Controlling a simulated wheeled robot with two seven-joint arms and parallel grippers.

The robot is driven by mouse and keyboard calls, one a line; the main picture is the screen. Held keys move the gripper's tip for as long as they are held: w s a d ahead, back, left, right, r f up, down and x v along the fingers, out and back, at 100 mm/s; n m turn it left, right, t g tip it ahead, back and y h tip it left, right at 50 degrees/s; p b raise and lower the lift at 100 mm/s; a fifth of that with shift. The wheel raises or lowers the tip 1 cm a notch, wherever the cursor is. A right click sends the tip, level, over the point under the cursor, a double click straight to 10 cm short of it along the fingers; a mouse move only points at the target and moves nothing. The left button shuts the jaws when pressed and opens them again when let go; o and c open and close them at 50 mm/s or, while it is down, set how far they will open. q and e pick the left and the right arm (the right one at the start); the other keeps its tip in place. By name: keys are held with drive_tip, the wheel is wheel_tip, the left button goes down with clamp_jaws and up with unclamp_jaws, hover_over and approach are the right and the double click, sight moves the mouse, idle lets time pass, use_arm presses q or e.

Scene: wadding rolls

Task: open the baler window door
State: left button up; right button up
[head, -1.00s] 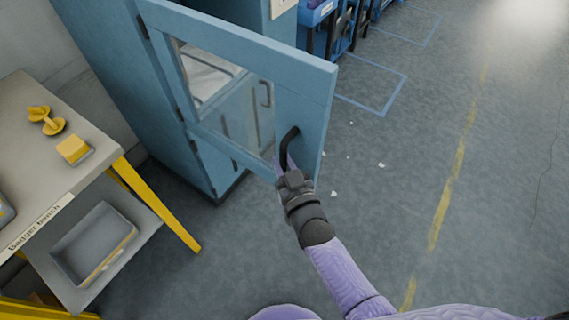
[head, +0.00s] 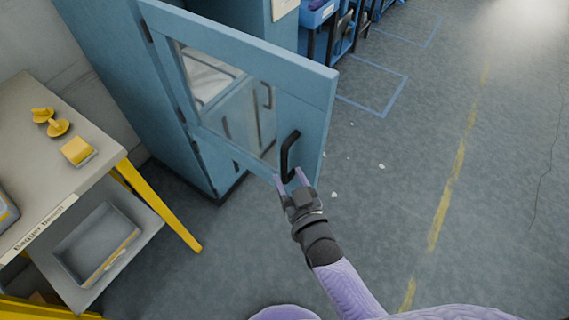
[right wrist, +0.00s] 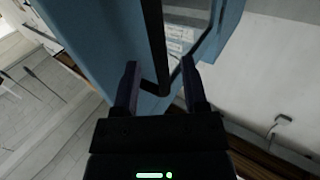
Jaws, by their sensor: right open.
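The blue baler window door (head: 307,100) stands swung out from the blue baler cabinet (head: 128,90), with a glass pane (head: 225,95) in it. Its black bar handle (head: 288,155) is near the free edge. My right gripper (head: 291,182) is open at the lower end of the handle. In the right wrist view the open fingers (right wrist: 160,80) lie either side of the lower end of the handle (right wrist: 154,45), and I see no grip on it. The door frame (right wrist: 100,40) shows behind it. My left gripper is not in view.
A badger bench (head: 85,135) with yellow legs stands at the left, holding yellow parts (head: 58,126) and a yellow block (head: 77,151). A grey tray (head: 97,245) sits on its lower shelf. The floor (head: 400,180) at the right is mostly clear, with small white scraps.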

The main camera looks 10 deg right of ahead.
drive_tip(key=p+v, duration=0.1)
drive_tip(key=v, duration=0.5)
drive_tip(key=shift+s, duration=0.2)
drive_tip(key=s+d+f+g+h, duration=0.1)
drive_tip(key=s+f+g, duration=0.2)
drive_tip(key=f, duration=0.4)
drive_tip(key=s+d+f+g, duration=0.2)
drive_tip(key=s+f+g, duration=0.15)
drive_tip(key=f, duration=0.25)
drive_tip(key=s+d+f+g+h, duration=0.1)
drive_tip(key=s+d+f+g, duration=0.1)
drive_tip(key=s, duration=0.5)
drive_tip(key=s+d+f+g+h, duration=0.1)
drive_tip(key=s+d+f+g, duration=0.2)
drive_tip(key=s+f+g, duration=0.2)
drive_tip(key=s+d+f+g+h, duration=0.1)
drive_tip(key=s+d+f+g, duration=0.2)
drive_tip(key=s, duration=0.8)
wheel_tip(320, 180, down, 2)
drive_tip(key=shift+f+h, duration=0.1)
drive_tip(key=shift+h, duration=0.2)
drive_tip(key=shift+d, duration=0.1)
